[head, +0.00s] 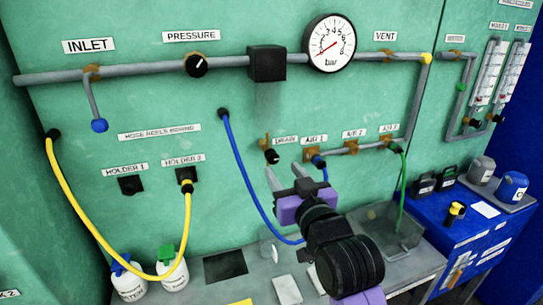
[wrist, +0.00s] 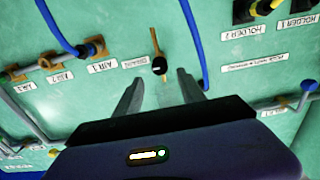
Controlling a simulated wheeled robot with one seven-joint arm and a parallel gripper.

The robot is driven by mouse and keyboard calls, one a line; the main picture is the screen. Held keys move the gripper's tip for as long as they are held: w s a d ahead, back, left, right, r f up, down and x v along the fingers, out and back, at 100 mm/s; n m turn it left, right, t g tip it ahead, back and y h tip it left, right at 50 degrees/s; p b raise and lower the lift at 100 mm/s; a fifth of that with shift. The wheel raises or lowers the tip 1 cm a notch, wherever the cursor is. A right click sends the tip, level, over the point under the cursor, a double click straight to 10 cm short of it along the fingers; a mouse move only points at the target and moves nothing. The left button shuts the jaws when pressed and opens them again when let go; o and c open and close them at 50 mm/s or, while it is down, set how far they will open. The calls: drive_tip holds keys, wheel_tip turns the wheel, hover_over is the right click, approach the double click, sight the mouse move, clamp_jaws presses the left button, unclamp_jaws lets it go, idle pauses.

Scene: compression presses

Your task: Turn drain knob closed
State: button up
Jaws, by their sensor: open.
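The drain knob (head: 272,157) is a small black round knob with a pale mark, below a brass pipe stub on the green panel, beside the DRAIN label (head: 285,140). In the wrist view the knob (wrist: 159,66) appears upside down, just beyond and between the fingertips. My gripper (head: 286,172) is open and empty, its two grey fingers pointing at the panel just below the knob. In the wrist view my gripper (wrist: 162,84) has a finger to either side of the knob, apart from it. The knob's exact angle is too small to tell.
A blue hose (head: 243,172) hangs left of the knob and passes close to my gripper. The AIR 1 fitting (head: 313,155) with another blue hose is close on the right. A pressure gauge (head: 331,44) is above. A grey bench (head: 270,282) with bottles lies below.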

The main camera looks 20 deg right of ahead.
sight(274, 159)
drive_tip(key=w+p, duration=0.1)
drive_tip(key=w, duration=0.6)
drive_tip(key=shift+w, duration=0.15)
clamp_jaws()
